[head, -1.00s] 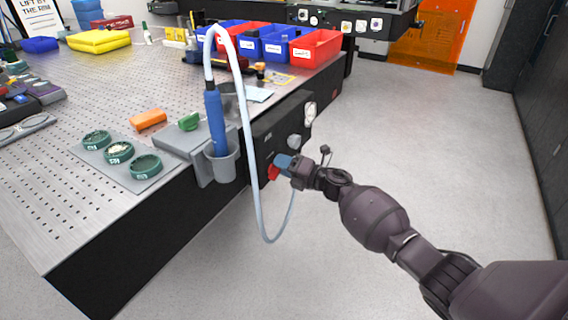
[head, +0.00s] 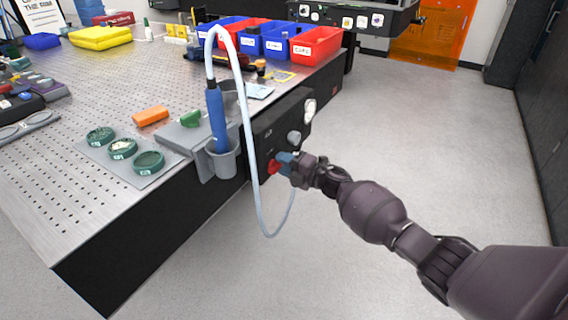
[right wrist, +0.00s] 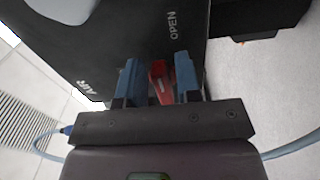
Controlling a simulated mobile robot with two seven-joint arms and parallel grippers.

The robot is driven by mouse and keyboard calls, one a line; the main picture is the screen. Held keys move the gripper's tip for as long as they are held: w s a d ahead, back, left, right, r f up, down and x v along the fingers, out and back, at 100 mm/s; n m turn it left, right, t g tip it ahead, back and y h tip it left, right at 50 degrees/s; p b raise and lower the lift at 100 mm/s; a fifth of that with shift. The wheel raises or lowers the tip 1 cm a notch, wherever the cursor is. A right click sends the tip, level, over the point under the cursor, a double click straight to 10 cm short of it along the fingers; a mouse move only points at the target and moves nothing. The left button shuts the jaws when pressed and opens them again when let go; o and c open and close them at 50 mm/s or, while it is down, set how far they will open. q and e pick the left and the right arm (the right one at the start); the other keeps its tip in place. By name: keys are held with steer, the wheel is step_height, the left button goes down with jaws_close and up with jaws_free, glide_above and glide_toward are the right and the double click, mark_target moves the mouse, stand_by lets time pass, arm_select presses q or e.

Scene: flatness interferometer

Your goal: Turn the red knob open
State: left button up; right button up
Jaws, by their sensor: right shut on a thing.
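The red knob (head: 274,167) sits low on the black panel (head: 263,143) on the table's side. It also shows in the right wrist view (right wrist: 161,82), between the two blue fingers, with the words AIR and OPEN printed on the panel around it. My right gripper (head: 283,163) is shut on the red knob; its fingers also show in the right wrist view (right wrist: 160,84). The gripper partly hides the knob in the head view. My left gripper is not in view.
A pale hose (head: 253,170) loops down in front of the panel from a blue handpiece (head: 217,118) in a grey holder (head: 219,160). A grey knob (head: 294,138) sits above the red one. The floor at right is clear.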

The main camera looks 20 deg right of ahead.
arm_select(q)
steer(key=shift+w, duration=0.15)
arm_select(e)
steer(key=shift+f, duration=0.1)
steer(key=o, duration=0.6)
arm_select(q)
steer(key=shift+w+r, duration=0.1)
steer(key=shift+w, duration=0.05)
arm_select(e)
steer(key=shift+o, duration=0.2)
arm_select(q)
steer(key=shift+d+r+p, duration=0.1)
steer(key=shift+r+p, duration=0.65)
steer(key=shift+p, duration=0.2)
arm_select(e)
steer(key=v, duration=1)
steer(key=shift+s+d, duration=0.25)
steer(key=shift+s, duration=0.1)
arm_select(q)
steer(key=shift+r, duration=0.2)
